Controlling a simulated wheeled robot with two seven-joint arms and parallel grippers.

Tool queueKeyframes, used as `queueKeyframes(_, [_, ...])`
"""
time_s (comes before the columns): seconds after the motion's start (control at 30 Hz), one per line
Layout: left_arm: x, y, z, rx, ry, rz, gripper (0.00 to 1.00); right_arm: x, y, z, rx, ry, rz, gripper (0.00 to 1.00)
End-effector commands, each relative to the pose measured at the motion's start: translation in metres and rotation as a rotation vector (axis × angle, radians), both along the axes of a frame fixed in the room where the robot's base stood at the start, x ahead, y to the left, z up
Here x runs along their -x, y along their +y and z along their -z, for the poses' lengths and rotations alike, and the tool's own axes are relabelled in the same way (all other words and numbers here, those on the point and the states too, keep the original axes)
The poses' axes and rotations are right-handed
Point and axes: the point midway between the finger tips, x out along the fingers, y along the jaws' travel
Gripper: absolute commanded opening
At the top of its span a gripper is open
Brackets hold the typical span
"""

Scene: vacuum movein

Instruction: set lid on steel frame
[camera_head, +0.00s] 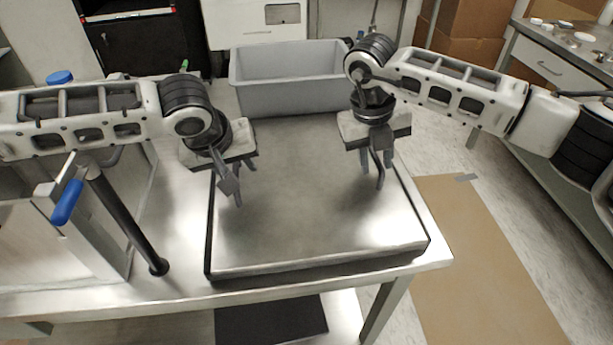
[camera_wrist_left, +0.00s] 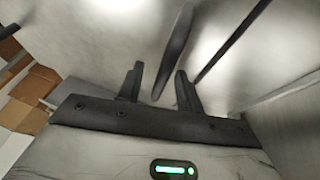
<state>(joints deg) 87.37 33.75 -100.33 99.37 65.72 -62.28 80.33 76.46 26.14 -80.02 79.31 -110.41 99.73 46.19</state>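A broad flat steel slab (camera_head: 305,205), apparently the lid, lies level on the metal table. Dark edges show along its left and front sides. I cannot tell a separate steel frame beneath it. My left gripper (camera_head: 238,180) is over the slab's left side, its fingers apart. A dark narrow bar (camera_wrist_left: 173,52), perhaps a lid handle, runs between those fingers in the left wrist view, with gaps on both sides. My right gripper (camera_head: 375,168) is over the slab's right side, fingers apart, with a similar dark bar (camera_head: 379,172) between them. How either bar is fixed is unclear.
A grey open bin (camera_head: 290,88) stands behind the slab. At the left are a metal-sided box with a blue handle (camera_head: 67,203) and a dark upright rod (camera_head: 125,222). The table's front edge (camera_head: 345,279) is close in front of the slab. Brown floor matting lies to the right.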

Motion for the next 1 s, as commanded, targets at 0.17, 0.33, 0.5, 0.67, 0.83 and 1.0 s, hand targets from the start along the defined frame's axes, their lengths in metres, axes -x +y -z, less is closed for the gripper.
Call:
queueKeyframes(0.17, [0.0002, 0.0001, -0.0001, 0.000, 0.000, 0.000, 0.03, -0.0001, -0.0001, -0.0002, 0.000, 0.000, 0.001, 0.00])
queueKeyframes(0.33, [0.0003, 0.0002, -0.0003, -0.001, 0.000, 0.000, 0.00, -0.0001, -0.0001, -0.0004, 0.000, 0.000, 0.001, 0.00])
queueKeyframes(0.5, [0.0002, 0.0004, -0.0004, -0.001, 0.000, 0.000, 0.00, -0.0002, -0.0001, -0.0006, 0.000, 0.000, 0.001, 0.00])
queueKeyframes(0.67, [0.0002, 0.0005, -0.0005, -0.001, 0.000, -0.001, 0.00, -0.0002, -0.0001, -0.0007, 0.000, -0.001, 0.001, 0.00])
queueKeyframes(0.83, [0.0001, 0.0006, -0.0005, -0.001, 0.000, -0.001, 0.00, -0.0003, -0.0002, -0.0010, 0.000, -0.001, 0.001, 0.00])
queueKeyframes(1.0, [0.0001, 0.0007, -0.0006, -0.001, 0.000, -0.002, 0.00, -0.0004, -0.0003, -0.0010, 0.000, -0.001, 0.002, 0.00])
